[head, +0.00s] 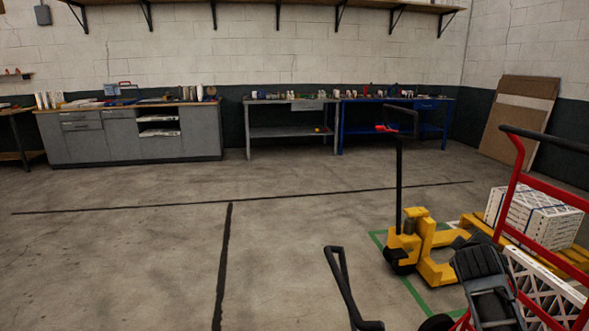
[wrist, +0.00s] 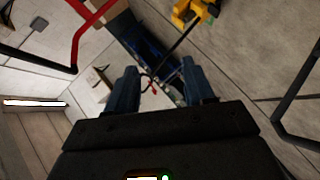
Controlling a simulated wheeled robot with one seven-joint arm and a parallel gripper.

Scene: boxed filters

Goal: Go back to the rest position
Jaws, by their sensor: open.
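My gripper (wrist: 162,78) is open in the wrist view, with its two dark blue-grey fingers apart and nothing between them. In the head view my gripper (head: 474,243) is at the lower right, in front of the red hand truck (head: 513,185) with black grips. White boxed filters (head: 536,216) are stacked on a yellow pallet at the right. Another white filter box (head: 540,287) shows at the lower right edge, partly hidden behind my arm and the red frame.
A yellow pallet jack (head: 432,250) stands just beyond my gripper, with its black handle upright. A black looped bar (head: 345,290) rises at the bottom middle. Grey cabinets (head: 135,135) and a blue bench (head: 395,125) line the back wall. The floor at left is clear.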

